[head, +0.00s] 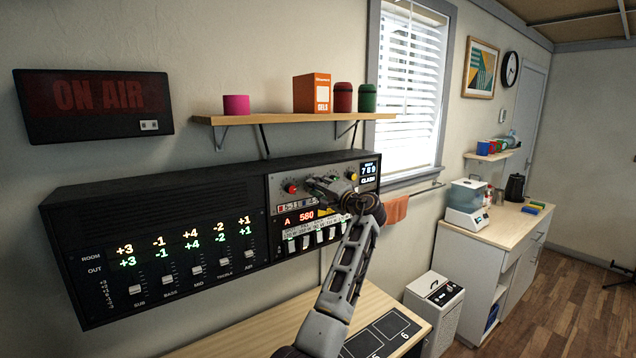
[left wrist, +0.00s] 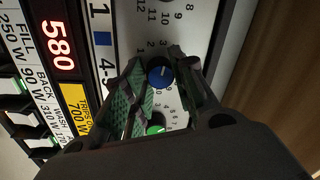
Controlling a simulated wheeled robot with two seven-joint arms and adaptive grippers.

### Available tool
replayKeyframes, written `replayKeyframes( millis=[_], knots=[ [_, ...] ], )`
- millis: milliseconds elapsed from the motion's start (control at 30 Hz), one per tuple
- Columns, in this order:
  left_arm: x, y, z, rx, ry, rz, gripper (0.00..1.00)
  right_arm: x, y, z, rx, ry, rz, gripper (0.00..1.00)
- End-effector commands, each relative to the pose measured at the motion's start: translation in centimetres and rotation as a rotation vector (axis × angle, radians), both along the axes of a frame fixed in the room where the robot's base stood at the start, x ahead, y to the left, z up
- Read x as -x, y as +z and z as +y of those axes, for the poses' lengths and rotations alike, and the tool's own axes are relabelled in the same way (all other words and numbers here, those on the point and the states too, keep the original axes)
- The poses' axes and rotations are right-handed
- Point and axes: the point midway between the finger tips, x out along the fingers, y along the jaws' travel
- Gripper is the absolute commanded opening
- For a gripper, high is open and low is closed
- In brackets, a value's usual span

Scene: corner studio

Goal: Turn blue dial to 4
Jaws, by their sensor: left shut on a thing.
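The blue dial (left wrist: 160,72) sits on the pale control panel (left wrist: 190,25) in the left wrist view, with a small white mark on its face and printed numbers around it. I cannot tell which number the mark points to. My left gripper (left wrist: 159,80) is shut on the blue dial, one finger on each side. In the head view my left gripper (head: 336,186) reaches the upper part of the panel from the right and hides the blue dial. My right gripper is not in view.
A green knob (left wrist: 155,129) is close to the blue dial. A red knob (head: 291,188) and a yellow knob (head: 353,176) flank my gripper. White switches (head: 305,242) line the panel below. A shelf (head: 285,118) with tins runs above; a wooden desk (head: 250,325) is below.

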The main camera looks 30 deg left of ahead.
Motion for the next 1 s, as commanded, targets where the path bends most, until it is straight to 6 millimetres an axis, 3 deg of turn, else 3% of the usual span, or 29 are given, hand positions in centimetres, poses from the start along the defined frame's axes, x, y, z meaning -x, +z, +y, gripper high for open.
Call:
replayKeyframes(
  millis=[433,1000],
  knots=[
    [0.0,0.0,0.0,-0.107,-0.002,0.265,0.02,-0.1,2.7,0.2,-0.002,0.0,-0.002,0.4],
    [0.0,-0.2,0.0,-0.128,0.0,0.314,0.02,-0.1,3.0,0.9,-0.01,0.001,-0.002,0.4]
  ],
)
